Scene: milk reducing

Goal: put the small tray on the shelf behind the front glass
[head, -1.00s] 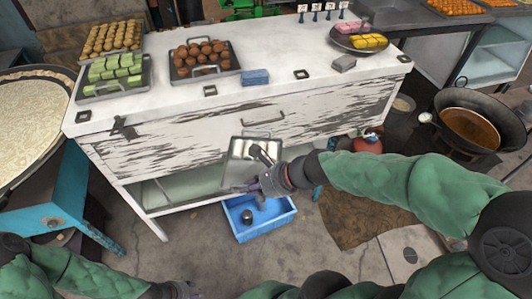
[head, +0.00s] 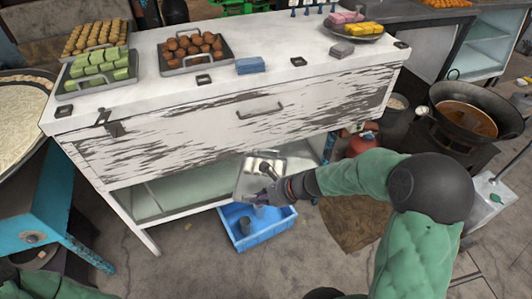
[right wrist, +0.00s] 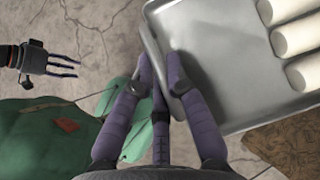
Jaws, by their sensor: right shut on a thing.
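The small metal tray (head: 249,184) holds several white rolls at its far end. It is in front of the cabinet's lower part and looks tilted. My right gripper (head: 268,197) is shut on its near edge. In the right wrist view, the fingers (right wrist: 160,78) pinch the rim of the tray (right wrist: 215,75), with white rolls (right wrist: 295,40) at the right. The cabinet's pale lower shelf compartment (head: 175,197) lies behind and left of the tray. Whether glass covers it there is unclear. My left gripper (right wrist: 62,65) shows in the right wrist view with its fingers spread and empty.
A blue bin (head: 243,232) with dark cups stands on the floor below the tray. The white cabinet top (head: 135,100) carries trays of sweets. A wok (head: 468,112) and a red gas bottle (head: 361,143) are at the right.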

